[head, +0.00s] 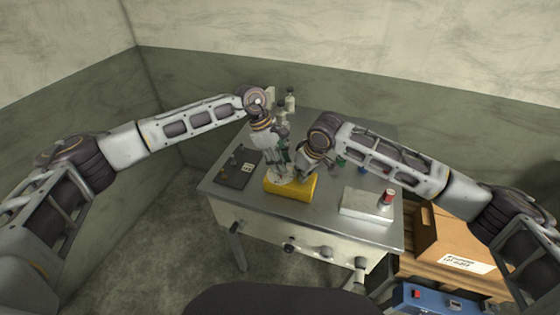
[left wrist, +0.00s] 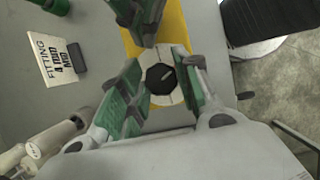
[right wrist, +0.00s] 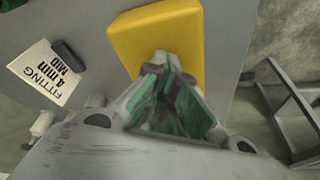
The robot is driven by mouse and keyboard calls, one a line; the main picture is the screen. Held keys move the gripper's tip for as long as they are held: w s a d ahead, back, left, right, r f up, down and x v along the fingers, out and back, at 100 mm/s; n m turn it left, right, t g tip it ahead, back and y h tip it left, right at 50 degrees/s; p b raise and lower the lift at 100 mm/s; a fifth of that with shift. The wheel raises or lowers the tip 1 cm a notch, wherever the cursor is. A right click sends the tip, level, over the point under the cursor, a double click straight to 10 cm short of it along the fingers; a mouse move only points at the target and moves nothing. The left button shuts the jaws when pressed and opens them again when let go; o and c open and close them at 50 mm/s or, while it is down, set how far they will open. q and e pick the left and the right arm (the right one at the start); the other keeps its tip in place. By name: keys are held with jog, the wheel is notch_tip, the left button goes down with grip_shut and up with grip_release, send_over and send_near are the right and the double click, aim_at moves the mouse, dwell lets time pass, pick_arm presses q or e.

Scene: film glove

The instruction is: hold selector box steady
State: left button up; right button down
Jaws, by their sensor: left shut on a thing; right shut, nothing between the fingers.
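The selector box is a yellow block (head: 297,192) near the front middle of the metal table. In the left wrist view, the box (left wrist: 172,32) shows a round white dial with a black knob (left wrist: 160,78) on top. My right gripper (head: 299,163) is shut and empty, close above the box. In the right wrist view, its closed fingers (right wrist: 172,75) cover part of the yellow box (right wrist: 155,35), and the dial is hidden.
A dark plate (head: 236,172) with a label lies left of the box. A white block (head: 365,206) with a red-topped part (head: 387,197) stands at the right. Small bottles (head: 290,100) stand at the back. A cardboard box (head: 450,240) and blue case (head: 430,300) are right of the table.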

pick_arm(q)
jog(key=n, duration=0.2)
jog(key=n+t, duration=0.1)
jog(key=n, duration=0.1)
jog(key=shift+s+a+f+n+t, duration=0.15)
jog(key=shift+n+t, duration=0.15)
jog(key=shift+n, duration=0.1)
jog(key=n+t, duration=0.1)
jog(key=n, duration=0.1)
jog(key=n+t, duration=0.1)
jog(key=n, duration=0.2)
jog(key=shift+s+y, duration=0.1)
jog(key=shift+y, duration=0.2)
jog(key=n, duration=0.2)
jog(key=n+t+y, duration=0.1)
jog(key=n, duration=0.2)
jog(key=shift+s+d+n+y, duration=0.1)
jog(key=shift+d+n+y, duration=0.1)
jog(key=shift+n+y, duration=0.1)
jog(key=shift+n+t+y, duration=0.4)
jog(key=shift+n+y, duration=0.3)
jog(key=shift+n, duration=1.3)
jog(key=shift+d, duration=0.1)
jog(key=o, duration=1)
jog(key=shift+r, duration=0.25)
